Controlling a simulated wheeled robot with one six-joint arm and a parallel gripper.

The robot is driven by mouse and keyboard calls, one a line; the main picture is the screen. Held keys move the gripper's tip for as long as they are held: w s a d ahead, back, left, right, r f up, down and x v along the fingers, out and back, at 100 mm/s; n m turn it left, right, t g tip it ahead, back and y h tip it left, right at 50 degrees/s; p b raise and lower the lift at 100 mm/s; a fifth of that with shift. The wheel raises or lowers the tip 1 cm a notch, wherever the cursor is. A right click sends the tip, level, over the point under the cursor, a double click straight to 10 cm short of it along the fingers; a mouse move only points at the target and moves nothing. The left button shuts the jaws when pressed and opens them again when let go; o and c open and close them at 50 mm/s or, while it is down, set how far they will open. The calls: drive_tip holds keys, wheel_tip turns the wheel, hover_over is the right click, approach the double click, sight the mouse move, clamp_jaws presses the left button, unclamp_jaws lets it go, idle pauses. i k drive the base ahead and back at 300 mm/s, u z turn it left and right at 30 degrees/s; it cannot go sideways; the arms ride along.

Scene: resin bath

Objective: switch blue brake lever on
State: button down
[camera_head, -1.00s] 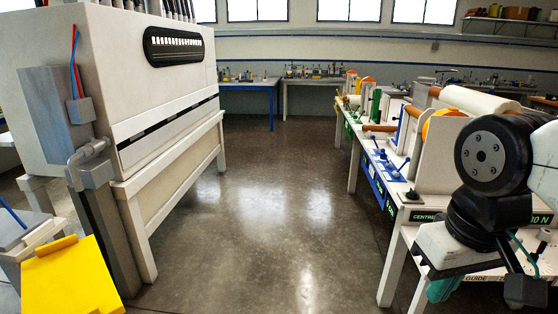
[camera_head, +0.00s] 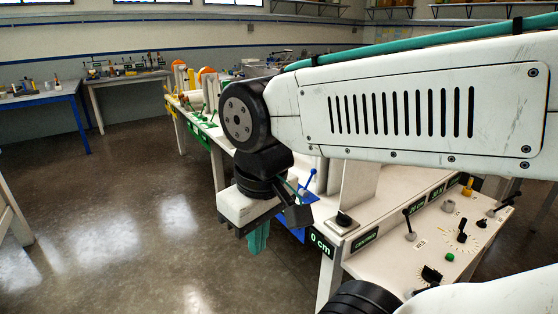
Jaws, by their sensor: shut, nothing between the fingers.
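A blue lever (camera_head: 308,179) stands up from the white bench top, just right of my gripper's wrist. A blue panel (camera_head: 311,198) lies on the bench front below it and is partly covered by my gripper. Which lever is the brake lever, and how it is set, I cannot tell. My gripper (camera_head: 258,238) points down in front of the bench edge, its teal fingers closed together with nothing between them. It is left of and lower than the blue lever. My arm hides much of the bench behind.
The near bench carries a control panel (camera_head: 432,240) with black levers, a green button (camera_head: 450,257) and a dial. A black knob (camera_head: 344,219) sits at the bench corner. Green levers (camera_head: 200,114) stand farther along. Open floor (camera_head: 110,225) lies to the left.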

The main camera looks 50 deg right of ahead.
sight(313, 172)
drive_tip(key=i, duration=2.35)
drive_tip(key=z, duration=2.3)
